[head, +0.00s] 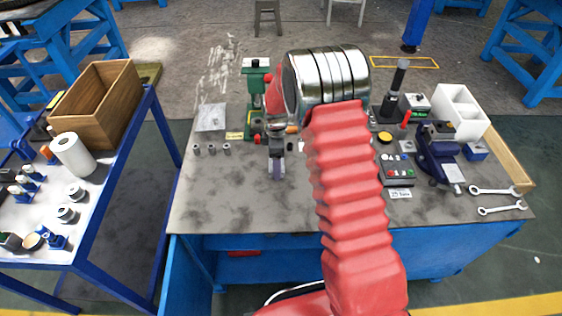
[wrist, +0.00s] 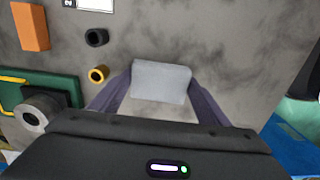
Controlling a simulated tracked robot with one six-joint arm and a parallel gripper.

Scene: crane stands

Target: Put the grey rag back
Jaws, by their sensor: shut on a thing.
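The grey rag (wrist: 161,80) is a pale, flat, roughly rectangular piece in the wrist view. It sits between the two purple-grey fingers of my gripper (wrist: 160,96), which is shut on it. Behind it is the stained grey bench top (wrist: 235,60); I cannot tell whether the rag touches it. In the head view my gripper (head: 277,166) points down over the left-middle part of the bench (head: 240,200). The rag cannot be made out there.
A green press (head: 257,100) stands just behind my gripper. Several small rings (head: 211,149) lie to its left. A control box (head: 397,170), a vise (head: 437,155) and spanners (head: 497,190) are on the right. A side table holds a wooden crate (head: 97,105). The bench's front left is clear.

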